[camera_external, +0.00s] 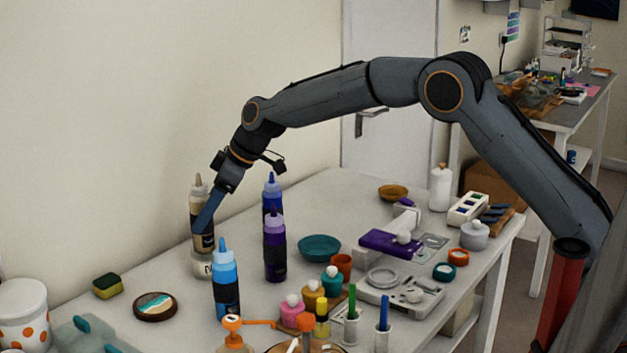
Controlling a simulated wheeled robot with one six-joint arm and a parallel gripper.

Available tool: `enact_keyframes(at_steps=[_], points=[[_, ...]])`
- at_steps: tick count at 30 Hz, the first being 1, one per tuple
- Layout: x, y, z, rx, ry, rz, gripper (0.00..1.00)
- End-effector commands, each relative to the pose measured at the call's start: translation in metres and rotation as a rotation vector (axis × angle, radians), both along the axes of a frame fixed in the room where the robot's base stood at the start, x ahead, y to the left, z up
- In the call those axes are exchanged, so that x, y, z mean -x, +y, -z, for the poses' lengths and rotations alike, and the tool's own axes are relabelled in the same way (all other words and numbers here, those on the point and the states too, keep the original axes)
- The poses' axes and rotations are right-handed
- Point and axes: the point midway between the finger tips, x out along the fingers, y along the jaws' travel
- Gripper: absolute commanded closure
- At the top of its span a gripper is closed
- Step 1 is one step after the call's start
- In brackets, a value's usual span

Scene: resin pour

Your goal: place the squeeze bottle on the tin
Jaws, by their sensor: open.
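A beige and dark squeeze bottle (198,190) with a pale nozzle stands upright near the wall. Directly under it is a short white tin (201,266); the bottle's base appears to rest on the tin's top. My gripper (204,220) is at the bottle, its blue finger crossing in front of the bottle's body. The jaws are open; the other finger is hidden. Other squeeze bottles stand to the right: a light blue one (225,280), a purple one (274,248) and a dark blue one (271,190).
A yellow-green sponge (107,286) and a round coaster (155,306) lie to the left. A teal bowl (319,247), small jars and a purple tool (388,243) fill the right side. A spotted white pot (23,315) stands front left. The wall is close behind the tin.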

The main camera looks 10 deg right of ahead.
Motion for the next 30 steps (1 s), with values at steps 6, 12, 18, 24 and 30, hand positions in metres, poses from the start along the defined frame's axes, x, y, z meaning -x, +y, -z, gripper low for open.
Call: enact_keyframes(at_steps=[6,12,18,24,30], points=[[0.003,-0.025,-0.039,-0.003,-0.003,0.000,0.41],[0.007,-0.043,-0.067,-0.001,-0.002,0.000,0.41],[0.009,-0.052,-0.081,0.000,0.000,0.000,0.41],[0.010,-0.053,-0.083,0.001,0.000,0.000,0.41],[0.010,-0.052,-0.082,0.000,0.000,0.000,0.41]])
